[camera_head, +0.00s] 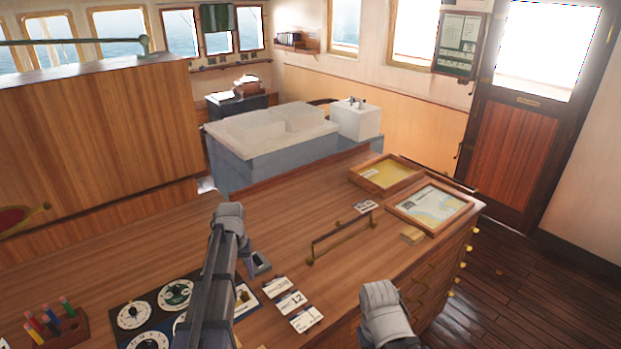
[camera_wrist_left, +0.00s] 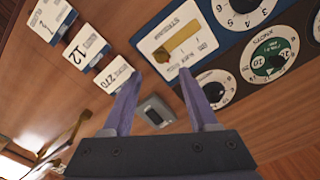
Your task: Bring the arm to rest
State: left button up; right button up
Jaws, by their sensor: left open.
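My left arm (camera_head: 218,280) reaches up from the bottom of the head view over the wooden desk (camera_head: 330,215). A small grey block (camera_wrist_left: 155,113) lies on the desk behind the gap between the fingers. A white card with a brass lever (camera_wrist_left: 180,45) shows beyond the fingertips. A grey part of my right arm (camera_head: 386,312) shows at the lower right of the head view; its gripper is not visible.
Dial panel (camera_head: 160,308), pen holder (camera_head: 55,330) and number cards (camera_head: 292,302) lie near my left arm. A brass rail (camera_head: 340,238) and two framed trays (camera_head: 430,207) are farther right. Floor (camera_head: 530,290) is clear at right.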

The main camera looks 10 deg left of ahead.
pick_arm(q)
jog(key=s+d+f+m+b, duration=0.1)
jog(key=s+d, duration=0.1)
jog(key=d, duration=0.3)
jog(key=s+d+f+m+b, duration=0.1)
jog(key=s+d+f, duration=0.1)
jog(key=d, duration=0.4)
jog(key=s+d+f+m+b, duration=0.1)
jog(key=s+d+b, duration=0.1)
jog(key=s+d, duration=0.2)
jog(key=shift+d+f+y, duration=0.2)
jog(key=shift+d+y, duration=0.1)
jog(key=shift+d, duration=0.55)
jog(key=s+d+f+m+b, duration=0.3)
jog(key=s+d+m, duration=0.1)
jog(key=s+d, duration=0.7)
jog(key=shift+s+d+y, duration=0.25)
jog(key=shift+d+y, duration=0.05)
jog(key=shift+d, duration=0.05)
jog(key=shift+a+f, duration=0.1)
jog(key=shift+a, duration=0.05)
